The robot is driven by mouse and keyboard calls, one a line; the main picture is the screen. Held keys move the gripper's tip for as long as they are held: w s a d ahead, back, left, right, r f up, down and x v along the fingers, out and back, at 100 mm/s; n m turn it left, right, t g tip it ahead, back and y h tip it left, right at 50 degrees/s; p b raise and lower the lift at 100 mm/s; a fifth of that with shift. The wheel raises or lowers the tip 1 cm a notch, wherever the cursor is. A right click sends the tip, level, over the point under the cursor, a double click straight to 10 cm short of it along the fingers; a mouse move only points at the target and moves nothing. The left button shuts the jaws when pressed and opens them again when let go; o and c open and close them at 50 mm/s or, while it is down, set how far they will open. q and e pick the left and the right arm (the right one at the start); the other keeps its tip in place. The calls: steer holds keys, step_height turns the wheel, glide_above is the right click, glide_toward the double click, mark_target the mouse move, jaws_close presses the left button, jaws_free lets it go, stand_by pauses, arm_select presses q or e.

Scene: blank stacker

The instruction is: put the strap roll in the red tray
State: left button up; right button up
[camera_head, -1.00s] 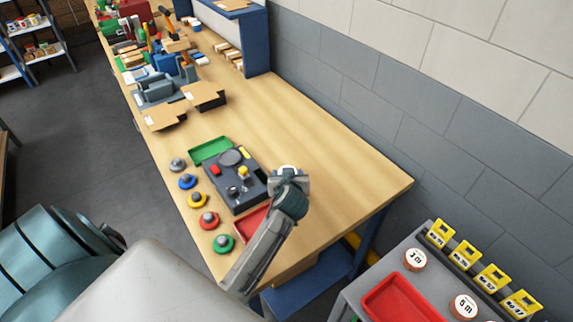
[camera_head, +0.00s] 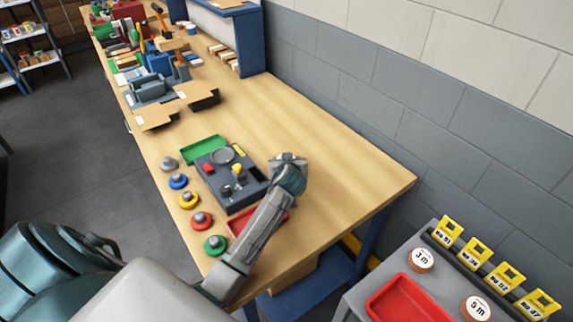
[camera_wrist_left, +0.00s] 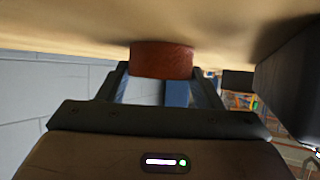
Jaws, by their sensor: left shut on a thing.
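My left gripper (camera_head: 287,159) is above the right part of the wooden bench, right of the dark panel. In the left wrist view it is shut on a reddish-brown roll (camera_wrist_left: 162,60), which I take as the strap roll; the bench top shows close by it. In the head view the roll is hidden by the gripper. A red tray (camera_head: 240,220) lies on the bench at the near end of the panel, partly covered by my left forearm. Another red tray (camera_head: 410,301) is on the grey cart at the lower right. My right gripper is out of view.
A dark panel (camera_head: 237,195) with coloured parts and a green tray (camera_head: 204,150) lie left of the gripper. Several coloured knobs line the front edge. The cart (camera_head: 352,300) holds rolls marked 3 m (camera_head: 421,260) and 5 m (camera_head: 475,308). The bench beyond the gripper is clear.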

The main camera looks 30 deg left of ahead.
arm_select(q)
steer(key=o, duration=1)
